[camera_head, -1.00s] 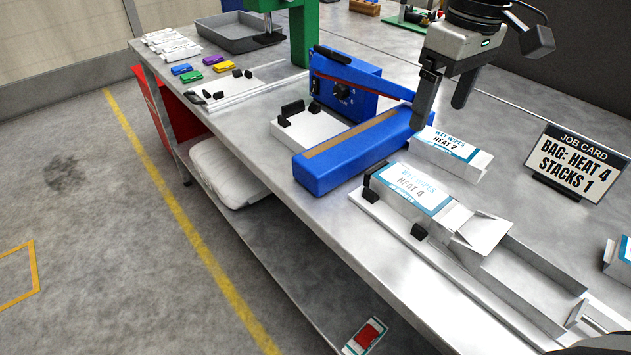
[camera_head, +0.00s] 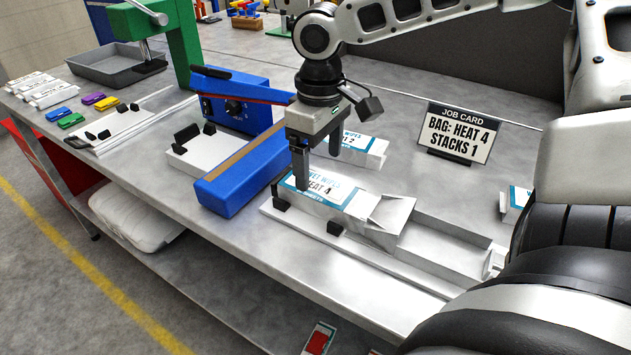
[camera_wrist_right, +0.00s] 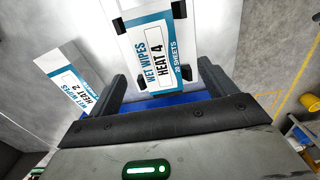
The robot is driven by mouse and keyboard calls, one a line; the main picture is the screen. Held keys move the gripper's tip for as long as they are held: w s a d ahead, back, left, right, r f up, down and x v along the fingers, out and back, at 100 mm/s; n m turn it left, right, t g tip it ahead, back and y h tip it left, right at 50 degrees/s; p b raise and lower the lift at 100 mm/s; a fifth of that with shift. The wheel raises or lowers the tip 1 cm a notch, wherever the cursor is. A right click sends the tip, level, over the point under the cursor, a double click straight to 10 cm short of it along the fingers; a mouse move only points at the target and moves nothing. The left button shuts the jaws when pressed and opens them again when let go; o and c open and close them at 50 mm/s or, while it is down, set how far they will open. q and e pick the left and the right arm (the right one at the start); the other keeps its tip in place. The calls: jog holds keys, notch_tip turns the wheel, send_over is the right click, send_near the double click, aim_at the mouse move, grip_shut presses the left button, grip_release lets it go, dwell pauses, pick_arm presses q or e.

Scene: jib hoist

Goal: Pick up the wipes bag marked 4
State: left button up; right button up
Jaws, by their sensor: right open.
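The wipes bag marked HEAT 4 (camera_head: 345,196) is white with a blue-green band and lies in a metal tray fixture (camera_head: 442,239) on the bench. My right gripper (camera_head: 318,172) is open above this bag, with one finger in front of its label in the head view. In the right wrist view the bag (camera_wrist_right: 152,40) shows beyond the open fingers (camera_wrist_right: 163,82), and nothing is held between them. Whether a finger touches the bag I cannot tell. My left gripper is not in view.
A HEAT 2 bag (camera_head: 370,150) lies just behind; it also shows in the right wrist view (camera_wrist_right: 72,82). A blue sealer (camera_head: 238,165) stands left of the fixture. A job card (camera_head: 456,132) reads "BAG: HEAT 4, STACKS 1". Another bag (camera_head: 517,203) lies at right.

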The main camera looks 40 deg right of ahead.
aim_at(318, 186)
jog(key=shift+w+d+f, duration=0.1)
jog(key=shift+w+f, duration=0.05)
jog(key=shift+f, duration=1.2)
jog(key=shift+w+f, duration=0.1)
jog(key=shift+f, duration=1.25)
jog(key=c, duration=1.1)
jog(key=shift+r, duration=0.1)
